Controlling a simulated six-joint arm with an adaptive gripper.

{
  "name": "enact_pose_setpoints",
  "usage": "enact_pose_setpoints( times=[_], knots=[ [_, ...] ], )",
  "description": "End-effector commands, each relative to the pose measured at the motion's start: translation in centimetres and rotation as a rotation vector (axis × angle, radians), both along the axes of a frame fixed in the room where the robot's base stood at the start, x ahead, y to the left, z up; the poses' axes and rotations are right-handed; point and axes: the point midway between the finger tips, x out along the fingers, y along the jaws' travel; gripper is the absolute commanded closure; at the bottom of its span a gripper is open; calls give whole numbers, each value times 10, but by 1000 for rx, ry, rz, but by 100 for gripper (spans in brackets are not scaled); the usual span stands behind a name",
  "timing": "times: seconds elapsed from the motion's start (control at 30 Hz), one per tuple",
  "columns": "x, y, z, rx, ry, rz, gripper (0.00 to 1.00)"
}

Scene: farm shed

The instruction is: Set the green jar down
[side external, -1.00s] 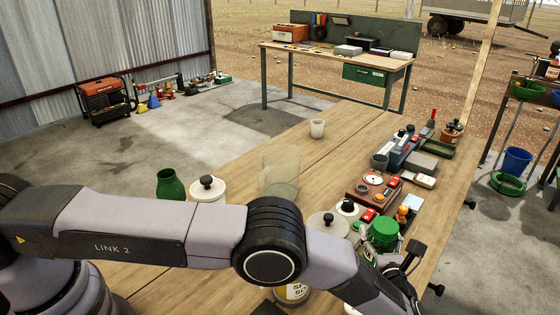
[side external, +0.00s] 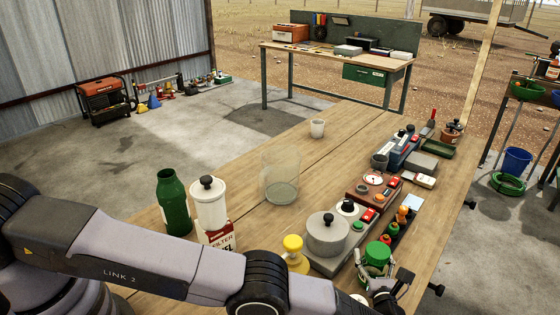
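The green jar (side external: 378,251) is at the lower right of the side external view, near the right edge of the wooden table. Its green top shows clearly. My gripper (side external: 377,267) is around it, with finger parts on both sides, and appears shut on it. The jar's lower part is mostly hidden by my gripper, so I cannot tell whether its base touches the table.
Left of the jar are a yellow-topped item (side external: 294,252) and a grey pot (side external: 328,235) on a grey unit. A glass jar (side external: 280,180), white canister (side external: 209,204) and green bottle (side external: 174,205) stand farther left. The table's middle is mostly clear.

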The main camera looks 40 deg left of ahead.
Motion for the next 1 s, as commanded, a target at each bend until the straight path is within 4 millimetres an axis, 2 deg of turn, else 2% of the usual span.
enact_pose_setpoints(
  times=[0.03, 0.17, 0.2, 0.6, 0.67, 0.87, 1.0],
  knots=[
    [0, 0, 1, -1, -1, 0, 30],
    [0, 0, 1, 0, 0, 0, 13],
    [0, 0, 1, 0, 0, 0, 12],
    [0, 0, 4, 2, 1, 0, 12],
    [-7, -6, 4, 1, 1, -3, 12],
    [-43, -34, 3, 0, 1, -4, 12],
    [-39, -31, 27, 1, 1, 1, 12]
  ],
)
